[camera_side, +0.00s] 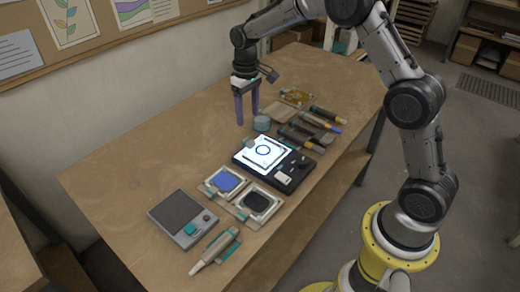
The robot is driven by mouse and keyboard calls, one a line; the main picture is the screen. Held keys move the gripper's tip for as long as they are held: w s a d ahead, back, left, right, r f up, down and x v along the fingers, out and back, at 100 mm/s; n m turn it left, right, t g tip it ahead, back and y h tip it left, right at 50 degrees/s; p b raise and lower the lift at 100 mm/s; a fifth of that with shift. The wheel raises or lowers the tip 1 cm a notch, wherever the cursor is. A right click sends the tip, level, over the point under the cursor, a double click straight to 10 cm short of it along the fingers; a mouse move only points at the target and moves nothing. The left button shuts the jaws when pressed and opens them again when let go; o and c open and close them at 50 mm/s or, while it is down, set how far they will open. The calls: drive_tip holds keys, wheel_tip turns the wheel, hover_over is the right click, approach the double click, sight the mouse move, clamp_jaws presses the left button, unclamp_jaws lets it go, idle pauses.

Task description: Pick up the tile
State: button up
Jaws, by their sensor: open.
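My gripper (247,117) points down over the far part of the wooden table, its two purple fingers apart with nothing seen between them. It is behind and left of a black light box (284,186) with a glowing white panel. On the panel is a square outline with a blue circle, which may be the clear tile (263,150); its edges are too faint to be sure. My gripper is not touching it. A small grey-blue piece (249,142) is at the panel's far left corner. I cannot tell whether the fingertips touch the table.
A grey-blue round jar (262,124) stands close right of my gripper. Several brushes or tools (325,115) lie to the right. Nearer are trays with a blue pad (226,181) and dark pad (258,202), a grey device (183,218) and a pen-like tool (215,250). The table's left side is clear.

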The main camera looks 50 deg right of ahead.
hover_over(248, 141)
drive_tip(key=f, duration=0.5)
drive_tip(key=shift+s+a, duration=0.1)
drive_tip(key=shift+s, duration=0.15)
drive_tip(key=shift+w+f, duration=0.15)
drive_tip(key=shift+f, duration=1.15)
drive_tip(key=shift+w+f, duration=0.15)
drive_tip(key=shift+f, duration=1.1)
clamp_jaws()
